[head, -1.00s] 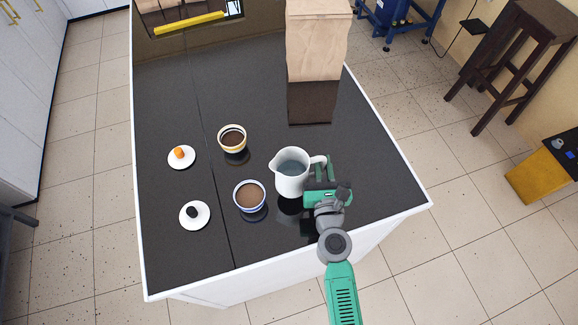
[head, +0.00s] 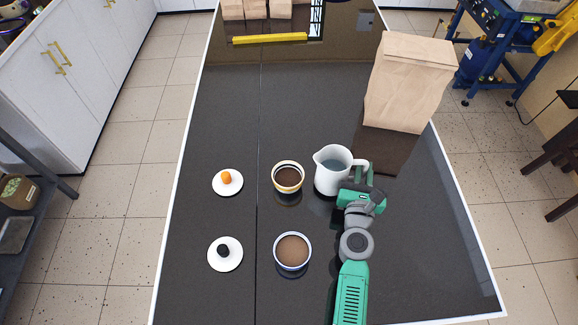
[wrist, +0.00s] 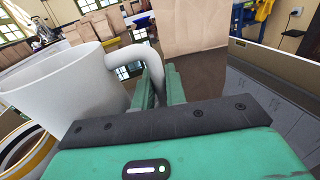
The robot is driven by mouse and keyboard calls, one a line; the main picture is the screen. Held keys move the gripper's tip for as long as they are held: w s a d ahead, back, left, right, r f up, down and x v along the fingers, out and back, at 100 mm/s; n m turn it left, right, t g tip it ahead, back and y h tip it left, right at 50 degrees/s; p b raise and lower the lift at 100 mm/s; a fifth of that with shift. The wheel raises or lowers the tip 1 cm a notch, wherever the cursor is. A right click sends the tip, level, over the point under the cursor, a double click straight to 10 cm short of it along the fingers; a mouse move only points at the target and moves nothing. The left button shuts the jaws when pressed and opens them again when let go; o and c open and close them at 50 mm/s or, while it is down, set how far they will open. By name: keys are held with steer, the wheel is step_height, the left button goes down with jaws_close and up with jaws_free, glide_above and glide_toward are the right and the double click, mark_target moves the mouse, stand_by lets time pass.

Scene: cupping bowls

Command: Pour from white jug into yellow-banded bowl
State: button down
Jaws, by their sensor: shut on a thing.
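The white jug (head: 327,182) holds a clear bluish liquid and looks upright, its spout toward the left. My gripper (head: 364,174) is shut on the jug's handle from the right. In the wrist view the jug (wrist: 65,85) fills the left side, with its handle between the fingers (wrist: 160,85). The yellow-banded bowl (head: 288,178) holds dark brown liquid and stands just left of the jug, apart from it in the head view. Part of this bowl (wrist: 35,157) shows below the jug in the wrist view. I cannot tell the jug's exact height above the counter.
A blue-banded bowl (head: 292,251) with brown liquid stands nearer to me. Two white lids lie at the left, one with an orange knob (head: 227,182), one with a black knob (head: 224,254). A paper bag (head: 408,85) stands behind right. The dark counter (head: 310,105) is clear behind the bowls.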

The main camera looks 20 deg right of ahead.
mark_target(358, 163)
steer(key=shift+s+r, duration=0.1)
steer(key=shift+s, duration=0.05)
steer(key=shift+a+r, duration=0.15)
steer(key=shift+r, duration=0.05)
steer(key=shift+w+a+r+n+p, duration=0.2)
steer(key=shift+a+r+n+p, duration=0.15)
steer(key=shift+r+n, duration=0.5)
steer(key=shift+w+a+r+n+t, duration=0.15)
steer(key=shift+a+r+n, duration=0.25)
steer(key=shift+n, duration=0.2)
steer(key=shift+w+a+r+n+t, duration=0.15)
steer(key=shift+a+r+n, duration=0.15)
steer(key=shift+r+n, duration=0.2)
steer(key=r+p, duration=0.1)
steer(key=a+r+n+p, duration=0.1)
steer(key=r+n, duration=0.1)
steer(key=shift+w+a+p, duration=0.2)
steer(key=shift+w+p, duration=0.15)
steer(key=shift+p, duration=0.05)
steer(key=shift+w+a+r+n+t+p, duration=0.35)
steer(key=shift+a+r+n+p, duration=0.15)
steer(key=shift+a+r+n, duration=0.4)
steer(key=shift+w+a+r+n+t+p, duration=0.25)
steer(key=shift+w+a+r+n+p, duration=0.25)
steer(key=shift+n, duration=0.65)
steer(key=shift+s+a, duration=0.15)
steer(key=shift+a+r+n, duration=0.1)
steer(key=shift+a+n, duration=0.1)
steer(key=shift+n, duration=0.3)
